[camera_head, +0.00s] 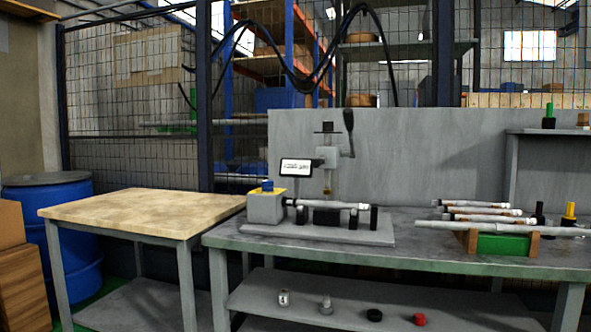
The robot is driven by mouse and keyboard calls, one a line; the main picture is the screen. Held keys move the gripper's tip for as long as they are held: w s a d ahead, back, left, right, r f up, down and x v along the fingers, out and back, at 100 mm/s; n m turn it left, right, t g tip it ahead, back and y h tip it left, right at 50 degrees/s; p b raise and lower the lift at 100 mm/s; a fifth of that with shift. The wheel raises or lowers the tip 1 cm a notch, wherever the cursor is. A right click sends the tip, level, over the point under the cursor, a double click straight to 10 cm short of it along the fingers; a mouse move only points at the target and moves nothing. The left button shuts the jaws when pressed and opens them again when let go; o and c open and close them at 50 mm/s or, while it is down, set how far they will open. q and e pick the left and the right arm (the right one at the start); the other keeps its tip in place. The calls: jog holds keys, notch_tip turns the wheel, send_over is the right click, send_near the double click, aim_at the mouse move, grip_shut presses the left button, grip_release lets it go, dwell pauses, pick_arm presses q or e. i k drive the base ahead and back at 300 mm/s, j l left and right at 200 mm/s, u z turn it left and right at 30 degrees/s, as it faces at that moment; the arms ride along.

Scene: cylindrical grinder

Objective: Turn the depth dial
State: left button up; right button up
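A small cylindrical grinder stands on the grey workbench, on a grey base (318,233). A metal shaft (330,204) lies level across it, between the grey box-shaped head (265,207) and black supports (374,217). A blue knob (267,185) sits on a yellow plate on top of that head. A black cap or dial (327,127) tops the upright column, with a black-handled crank lever (348,130) beside it. No label shows which of these is the depth dial. A small display (296,167) hangs left of the column. Neither gripper is in view.
Several shafts (484,210) lie on a green-and-wood rack (500,243) on the right of the workbench (420,256). A bare wooden-topped table (140,212) stands at left, near a blue barrel (60,225). A grey panel (430,155) rises behind the grinder. Small parts lie on the lower shelf (345,300).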

aim_at(328, 127)
jog(key=i+l, duration=0.15)
jog(key=l, duration=0.15)
jog(key=i+l+z, duration=0.15)
jog(key=z, duration=0.25)
jog(key=i+l+z, duration=0.15)
jog(key=z, duration=0.25)
jog(key=l, duration=0.1)
